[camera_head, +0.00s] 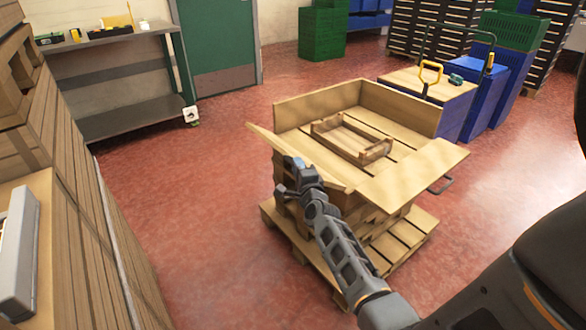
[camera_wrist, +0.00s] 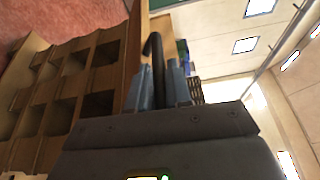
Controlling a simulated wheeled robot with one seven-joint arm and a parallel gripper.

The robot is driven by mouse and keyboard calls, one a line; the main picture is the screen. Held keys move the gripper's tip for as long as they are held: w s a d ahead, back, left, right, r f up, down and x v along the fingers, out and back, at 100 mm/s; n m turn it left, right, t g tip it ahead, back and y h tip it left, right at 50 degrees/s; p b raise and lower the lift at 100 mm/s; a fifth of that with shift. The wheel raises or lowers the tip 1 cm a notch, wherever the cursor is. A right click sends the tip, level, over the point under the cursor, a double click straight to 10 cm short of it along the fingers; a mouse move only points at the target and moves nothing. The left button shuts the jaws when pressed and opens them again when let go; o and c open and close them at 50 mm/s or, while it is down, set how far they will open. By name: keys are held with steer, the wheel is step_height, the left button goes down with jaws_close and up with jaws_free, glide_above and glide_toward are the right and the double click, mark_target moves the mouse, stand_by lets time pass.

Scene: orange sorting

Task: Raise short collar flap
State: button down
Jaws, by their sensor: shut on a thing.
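The wooden collar (camera_head: 318,98) stands on stacked pallets, with its back and right walls upright. Its left flap (camera_head: 262,137) leans outward, and its front flap (camera_head: 415,172) is folded out nearly flat with a dark handle (camera_head: 442,185) at its outer edge. I cannot tell for sure which flap is the short one. My gripper (camera_head: 292,165) is at the outer side of the left flap. In the wrist view my gripper (camera_wrist: 165,88) is shut on a dark, hooked handle (camera_wrist: 153,50), beside a wooden panel (camera_wrist: 135,58). The handle's lower part is hidden between the fingers.
A small wooden crate (camera_head: 350,138) lies inside the collar. A cart with a yellow-handled tool (camera_head: 430,72) and blue bins (camera_head: 485,95) stand behind to the right. A wooden stack (camera_head: 75,190) is at the left. Red floor (camera_head: 190,190) is clear between.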

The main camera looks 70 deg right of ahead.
steer(key=shift+s+d+r+m+y+p, duration=0.25)
steer(key=shift+s+d+r+m+p, duration=0.15)
steer(key=shift+d+r+m+p, duration=0.3)
steer(key=shift+s+d+r+m+y+p, duration=0.25)
steer(key=shift+s+d+r+m+p, duration=0.15)
steer(key=shift+d+r+p, duration=0.35)
steer(key=s+d+r+m+y+p, duration=0.3)
steer(key=s+d+m+p, duration=0.3)
steer(key=d, duration=0.4)
steer(key=shift+s+r+p, duration=0.15)
steer(key=shift+s+p, duration=0.05)
steer(key=shift+p, duration=0.3)
steer(key=shift+s, duration=0.1)
steer(key=c, duration=1.4)
jaws_free()
steer(key=shift+d, duration=0.1)
